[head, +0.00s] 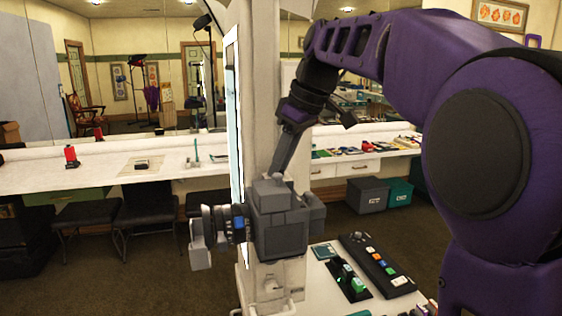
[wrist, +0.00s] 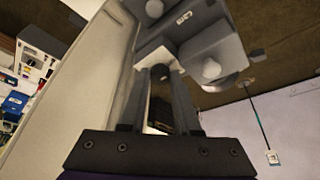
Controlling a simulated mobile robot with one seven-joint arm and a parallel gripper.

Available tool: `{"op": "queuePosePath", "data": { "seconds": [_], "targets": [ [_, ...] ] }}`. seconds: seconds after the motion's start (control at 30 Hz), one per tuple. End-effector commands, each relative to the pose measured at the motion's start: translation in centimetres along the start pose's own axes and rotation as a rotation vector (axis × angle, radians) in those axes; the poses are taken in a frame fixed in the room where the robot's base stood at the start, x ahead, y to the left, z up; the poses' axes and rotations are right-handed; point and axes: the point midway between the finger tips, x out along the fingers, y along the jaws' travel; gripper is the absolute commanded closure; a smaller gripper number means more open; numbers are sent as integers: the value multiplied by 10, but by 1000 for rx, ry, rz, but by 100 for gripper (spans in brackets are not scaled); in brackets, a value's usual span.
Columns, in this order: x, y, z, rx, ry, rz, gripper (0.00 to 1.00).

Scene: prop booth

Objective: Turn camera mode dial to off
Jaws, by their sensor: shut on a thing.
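The grey camera (head: 280,232) stands on a clear stand at the middle of the head view, its lens (head: 222,224) facing left. My gripper (head: 276,174) reaches down from above to the top of the camera. In the wrist view, my gripper's two fingers (wrist: 162,78) reach the grey camera body (wrist: 205,55). The dial's markings and setting cannot be read, and in the head view the dial is hidden.
A white pillar with a lit mirror edge (head: 234,130) rises close behind the camera. A black control panel (head: 377,264) and green-lit items (head: 348,282) lie on the white table at lower right. A long white counter (head: 110,170) stands farther back.

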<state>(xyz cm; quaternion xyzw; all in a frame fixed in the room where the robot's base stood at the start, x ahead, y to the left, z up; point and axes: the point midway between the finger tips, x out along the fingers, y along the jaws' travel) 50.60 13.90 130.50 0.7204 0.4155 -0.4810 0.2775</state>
Motion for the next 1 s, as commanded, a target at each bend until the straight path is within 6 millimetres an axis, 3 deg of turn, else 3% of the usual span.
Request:
{"op": "queuePosePath", "data": {
  "seconds": [0.57, 0.6, 0.73, 1.0],
  "targets": [
    [0, 0, 0, -33, 0, -13, 100],
    [0, 0, 0, -33, 0, -13, 66],
    [0, 0, 0, -32, 0, -13, 43],
    [0, 0, 0, -32, -1, -15, 39]
  ]
}}
